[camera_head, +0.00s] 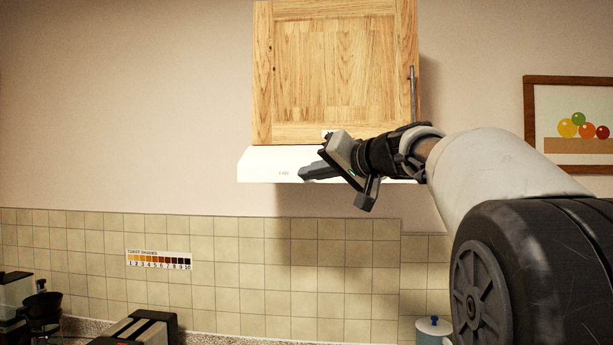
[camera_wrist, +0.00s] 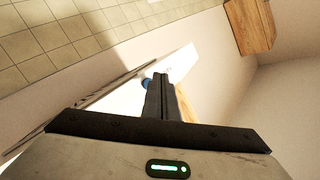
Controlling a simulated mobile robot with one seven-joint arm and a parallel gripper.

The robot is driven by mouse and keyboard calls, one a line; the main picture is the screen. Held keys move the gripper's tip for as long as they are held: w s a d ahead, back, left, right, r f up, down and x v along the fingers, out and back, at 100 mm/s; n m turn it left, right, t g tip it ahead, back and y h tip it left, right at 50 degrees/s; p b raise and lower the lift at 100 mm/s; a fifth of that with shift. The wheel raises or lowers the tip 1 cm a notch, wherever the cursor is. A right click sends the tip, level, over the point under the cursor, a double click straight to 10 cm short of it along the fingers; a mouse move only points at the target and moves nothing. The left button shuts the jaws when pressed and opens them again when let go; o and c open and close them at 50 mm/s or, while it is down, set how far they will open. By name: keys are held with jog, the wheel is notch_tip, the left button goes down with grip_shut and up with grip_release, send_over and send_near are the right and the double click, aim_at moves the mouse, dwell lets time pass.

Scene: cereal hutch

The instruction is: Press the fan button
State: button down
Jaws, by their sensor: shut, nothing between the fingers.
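The white range hood (camera_head: 262,164) hangs under a wooden cabinet, with small, blurred lettering on its front face. The hood also shows in the wrist view (camera_wrist: 181,66). A small round blue button (camera_wrist: 147,82) shows beside my fingertips in the wrist view, partly hidden by the fingers. I cannot tell whether the fingers touch it. In the head view my gripper and arm cover the hood's right part, and the button does not show. My gripper (camera_head: 303,173) is shut and empty, its fingertips in front of the hood; it also shows in the wrist view (camera_wrist: 160,78).
The wooden cabinet (camera_head: 335,70) with a vertical handle is just above my gripper. A framed picture (camera_head: 570,125) hangs at right. A toaster (camera_head: 140,329), a dark appliance (camera_head: 40,305) and a blue-lidded canister (camera_head: 433,328) stand below. The space under the hood is clear.

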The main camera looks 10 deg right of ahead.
jog(key=shift+s+a+b, duration=0.3)
jog(key=shift+s+b, duration=0.25)
jog(key=shift+s, duration=0.4)
jog(key=shift+s+a+b, duration=0.3)
jog(key=shift+s+b, duration=0.3)
jog(key=shift+s, duration=0.3)
jog(key=shift+s+a+b, duration=0.3)
jog(key=shift+s+b, duration=0.25)
jog(key=shift+s, duration=0.4)
